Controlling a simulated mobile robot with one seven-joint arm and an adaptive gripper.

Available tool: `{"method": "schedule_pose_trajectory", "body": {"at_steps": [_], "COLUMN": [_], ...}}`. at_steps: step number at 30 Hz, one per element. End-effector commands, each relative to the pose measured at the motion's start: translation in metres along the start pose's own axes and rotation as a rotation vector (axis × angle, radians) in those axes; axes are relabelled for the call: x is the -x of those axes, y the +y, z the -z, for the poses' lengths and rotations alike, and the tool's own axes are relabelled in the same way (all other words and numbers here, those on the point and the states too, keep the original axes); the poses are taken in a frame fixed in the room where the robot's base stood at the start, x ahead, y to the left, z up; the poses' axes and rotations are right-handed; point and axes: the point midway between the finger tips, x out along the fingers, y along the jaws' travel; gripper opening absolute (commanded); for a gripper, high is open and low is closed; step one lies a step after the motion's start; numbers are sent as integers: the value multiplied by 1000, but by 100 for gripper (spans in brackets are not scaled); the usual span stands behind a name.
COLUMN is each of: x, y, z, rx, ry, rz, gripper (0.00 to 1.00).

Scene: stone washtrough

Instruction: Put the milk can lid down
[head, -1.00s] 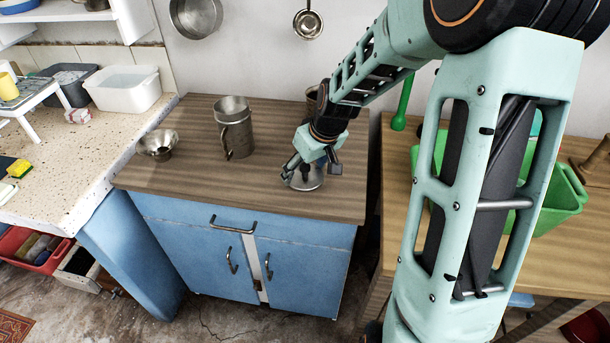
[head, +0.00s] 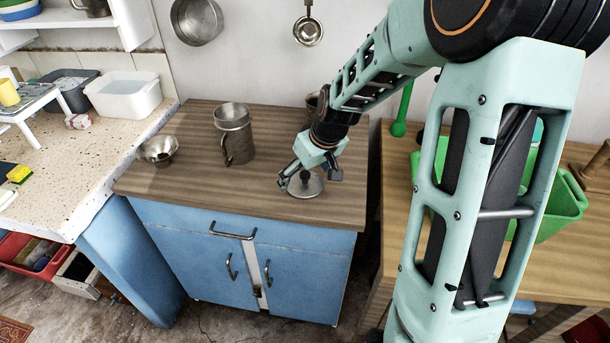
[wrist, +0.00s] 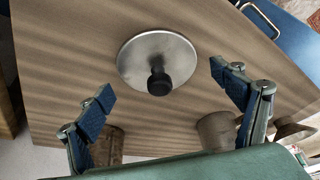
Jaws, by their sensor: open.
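The milk can lid (head: 305,185) is a round metal disc with a dark knob. It lies flat on the brown wooden top of the blue cabinet, near its front right part. In the wrist view the lid (wrist: 158,62) lies between and beyond the fingertips, knob towards me. My gripper (head: 308,176) is just above and behind the lid, with its fingers spread apart. In the wrist view my gripper (wrist: 165,85) is open and empty, and neither finger touches the lid. A tall metal can with a handle (head: 235,140) stands upright to the left on the same top.
A metal funnel-like bowl (head: 158,148) stands at the top's left edge. Another brownish vessel (head: 312,100) stands behind my gripper, partly hidden. A green crate (head: 565,215) is on the table to the right. The wooden top (head: 205,185) is clear at front left.

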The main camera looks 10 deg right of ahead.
Motion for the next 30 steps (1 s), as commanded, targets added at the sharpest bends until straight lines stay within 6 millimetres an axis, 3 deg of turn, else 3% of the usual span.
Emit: {"method": "schedule_pose_trajectory", "body": {"at_steps": [15, 21, 30], "x": [98, 114, 117], "y": [1, 0, 0], "z": [1, 0, 0], "rx": [-1, -1, 0], "ry": [3, 1, 1], "rz": [-5, -2, -1], "gripper": [87, 87, 87]}}
